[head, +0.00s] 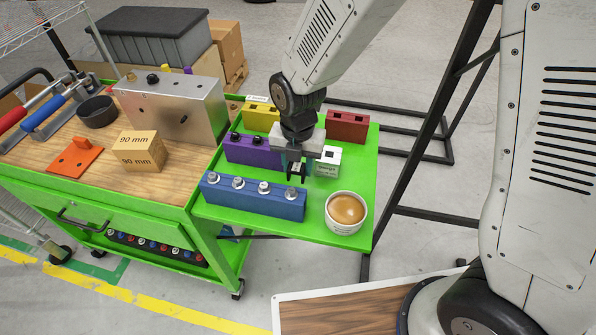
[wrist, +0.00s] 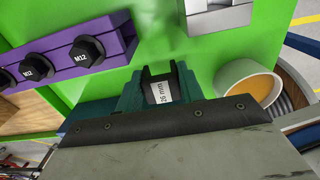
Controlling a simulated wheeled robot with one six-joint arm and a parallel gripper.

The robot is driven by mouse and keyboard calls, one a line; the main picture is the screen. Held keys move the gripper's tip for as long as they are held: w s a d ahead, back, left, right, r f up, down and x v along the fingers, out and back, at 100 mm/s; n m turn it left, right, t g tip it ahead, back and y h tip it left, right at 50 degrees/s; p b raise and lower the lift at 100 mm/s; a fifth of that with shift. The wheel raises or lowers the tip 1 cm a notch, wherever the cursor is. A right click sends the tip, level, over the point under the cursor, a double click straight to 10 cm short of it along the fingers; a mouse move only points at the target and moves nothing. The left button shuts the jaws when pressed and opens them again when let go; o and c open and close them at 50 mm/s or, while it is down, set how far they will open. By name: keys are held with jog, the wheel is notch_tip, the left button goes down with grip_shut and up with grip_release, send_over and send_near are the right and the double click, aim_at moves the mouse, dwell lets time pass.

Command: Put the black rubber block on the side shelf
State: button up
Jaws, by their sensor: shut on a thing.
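My gripper (head: 297,166) is over the middle of the green side shelf (head: 343,196) on the right of the cart. Its teal fingers are shut on a small black block (head: 297,173), taken as the black rubber block. In the wrist view the black block (wrist: 146,76) sits between the fingers, with a white label reading 26 mm. The block is near the shelf surface; I cannot tell whether it touches. The side shelf also fills much of the wrist view (wrist: 170,50).
Around the gripper on the shelf stand a blue bolt block (head: 250,197), a purple block (head: 250,150), a yellow block (head: 262,116), a red block (head: 347,127), a small pale block (head: 327,162) and a white cup (head: 346,226) with brown contents. Clear shelf shows at the right edge.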

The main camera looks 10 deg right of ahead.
aim_at(298, 184)
jog(key=shift+f, duration=1.8)
jog(key=shift+f, duration=0.1)
jog(key=o, duration=1.1)
notch_tip(298, 184, up, 11)
jog(key=shift+r, duration=0.65)
jog(key=shift+d, duration=0.1)
